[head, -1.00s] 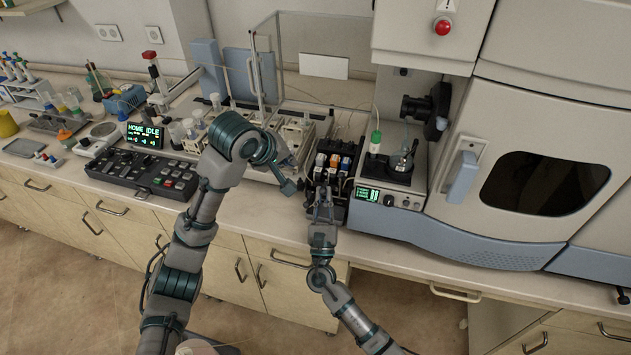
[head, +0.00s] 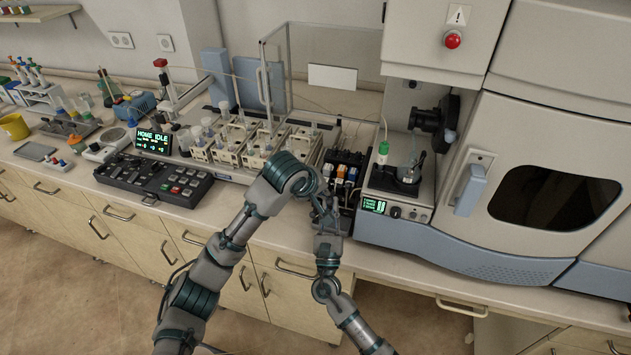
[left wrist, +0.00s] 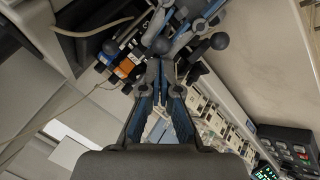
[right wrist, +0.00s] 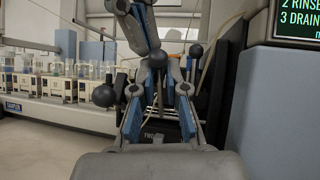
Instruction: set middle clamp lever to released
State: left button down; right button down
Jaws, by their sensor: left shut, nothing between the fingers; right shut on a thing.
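Several dark ball knobs on the clamp levers stand at the front of the black pump block (head: 350,160). The middle lever's knob (right wrist: 157,50) is at my right gripper's fingertips in the right wrist view; it also shows in the left wrist view (left wrist: 160,45). My right gripper (head: 325,208) is shut on this lever. My left gripper (head: 314,196) is shut and empty, its tips close beside the same knob and the right fingers. Another knob (right wrist: 103,95) is to the left and one (right wrist: 195,50) to the right. The lever's shaft is mostly hidden by the fingers.
Sample racks (head: 250,145) stand to the left behind my left arm. A keypad console (head: 155,180) is further left. The bench front edge is below my grippers.

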pick_arm(q)
jog(key=shift+s+d+f, duration=0.1)
jog(key=shift+s+f, duration=0.05)
pick_arm(e)
jog(key=shift+a, duration=0.1)
pick_arm(q)
jog(key=shift+s+d+f+t, duration=0.15)
jog(key=shift+s+f+t, duration=0.15)
jog(key=shift+s+f, duration=0.25)
jog(key=shift+s, duration=0.1)
pick_arm(e)
jog(key=shift+a, duration=0.1)
jog(key=c, duration=1.5)
grip_release()
jog(key=shift+r, duration=0.1)
jog(key=shift+c, duration=0.2)
jog(key=shift+o, duration=0.4)
pick_arm(q)
jog(key=shift+r, duration=0.2)
pick_arm(e)
jog(key=shift+s, duration=0.1)
